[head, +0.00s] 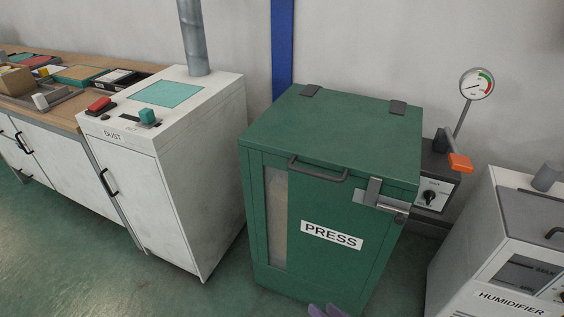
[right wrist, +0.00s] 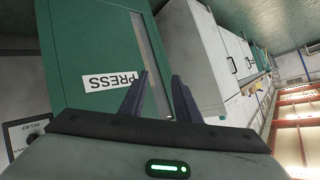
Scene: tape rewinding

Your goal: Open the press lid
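The green press (head: 330,200) stands in the middle of the head view, with a white PRESS label on its front. Its lid (head: 335,130) lies shut on top, with a dark bar handle (head: 317,170) along its front edge and two hinge plates at the back. A grey metal latch (head: 380,198) sits at the lid's front right corner. The tips of my right gripper (head: 327,309) just show at the bottom edge, low in front of the press. In the right wrist view, my right gripper (right wrist: 160,80) has its fingers apart with nothing between them. My left gripper is out of view.
A white DUST cabinet (head: 170,170) stands left of the press, and a wooden bench (head: 70,110) lies beyond it. A control box (head: 434,190) with an orange-ended lever (head: 459,163) and a gauge (head: 476,84) are right of the press. The humidifier (head: 505,250) is at far right.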

